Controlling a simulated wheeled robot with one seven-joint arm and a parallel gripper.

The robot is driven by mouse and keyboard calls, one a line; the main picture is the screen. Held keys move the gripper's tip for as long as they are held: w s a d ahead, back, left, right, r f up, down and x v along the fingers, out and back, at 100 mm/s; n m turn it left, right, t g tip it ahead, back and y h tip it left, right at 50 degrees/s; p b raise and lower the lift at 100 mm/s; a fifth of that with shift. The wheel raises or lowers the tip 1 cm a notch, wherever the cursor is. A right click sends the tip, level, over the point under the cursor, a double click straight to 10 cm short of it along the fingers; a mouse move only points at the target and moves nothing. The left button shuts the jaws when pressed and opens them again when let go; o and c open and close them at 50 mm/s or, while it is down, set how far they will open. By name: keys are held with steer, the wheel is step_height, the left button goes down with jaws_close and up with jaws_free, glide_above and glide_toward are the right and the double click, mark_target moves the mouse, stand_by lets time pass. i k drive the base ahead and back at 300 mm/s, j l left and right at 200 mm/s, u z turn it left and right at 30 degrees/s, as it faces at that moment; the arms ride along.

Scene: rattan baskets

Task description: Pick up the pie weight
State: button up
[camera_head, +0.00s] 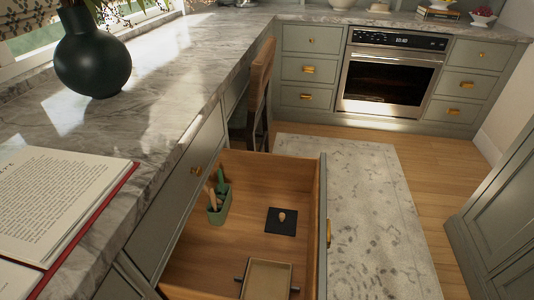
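An open wooden drawer (265,172) holds several small items. A small pale, teardrop-shaped object (282,217) lies on a flat dark square (272,228) in the drawer's right half; it may be the pie weight, but it is too small to be sure. A green holder (219,212) with a few utensils standing in it is to its left. A tan rectangular tray (268,278) with dark handles sits nearer, at the bottom of the view. My gripper is not in view.
The marble counter (150,130) runs along the left, with an open book (60,205) and a dark round vase (92,62). A wooden chair (260,85) stands behind the drawer. A patterned rug (375,230) and bare floor lie right of it. An oven (388,75) is at the back.

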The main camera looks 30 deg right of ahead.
mark_target(279, 221)
steer(key=u, duration=3.1)
steer(key=k+l+u, duration=0.1)
steer(key=u, duration=0.3)
steer(key=l+u, duration=0.15)
steer(key=u, duration=0.25)
steer(key=k+u, duration=0.15)
steer(key=u, duration=0.25)
steer(key=k+u, duration=0.15)
steer(key=u, duration=0.25)
steer(key=k+u, duration=0.1)
steer(key=k, duration=1.75)
steer(key=k+z, duration=0.15)
steer(key=k, duration=0.8)
steer(key=k+l+z, duration=0.1)
steer(key=k, duration=0.85)
steer(key=k+z, duration=0.4)
steer(key=k+l+z, duration=0.2)
steer(key=z, duration=0.15)
